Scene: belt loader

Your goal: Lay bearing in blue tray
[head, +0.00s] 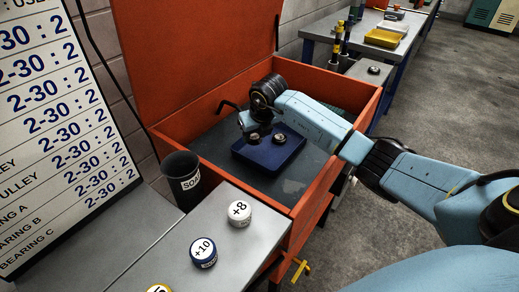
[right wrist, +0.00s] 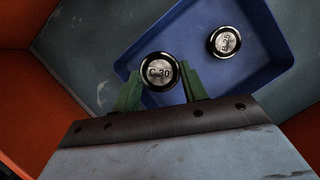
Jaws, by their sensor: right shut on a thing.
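The blue tray (head: 268,160) lies on the dark floor of an orange box; it also shows in the right wrist view (right wrist: 188,30). My right gripper (right wrist: 160,88) has green fingertips and is shut on a round bearing (right wrist: 160,71) marked "C-30", with a silver face and dark rim. The held bearing is over the tray's near left part; I cannot tell whether it touches the tray. A second round bearing (right wrist: 225,40) lies inside the tray, to the right; its marking looks like "B". In the head view my right gripper (head: 253,131) reaches into the box. My left gripper is not in view.
The orange box wall (head: 318,185) and raised lid (head: 200,60) surround the tray. A dark cup (head: 180,168) stands at the box's left. The box floor is mostly clear.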

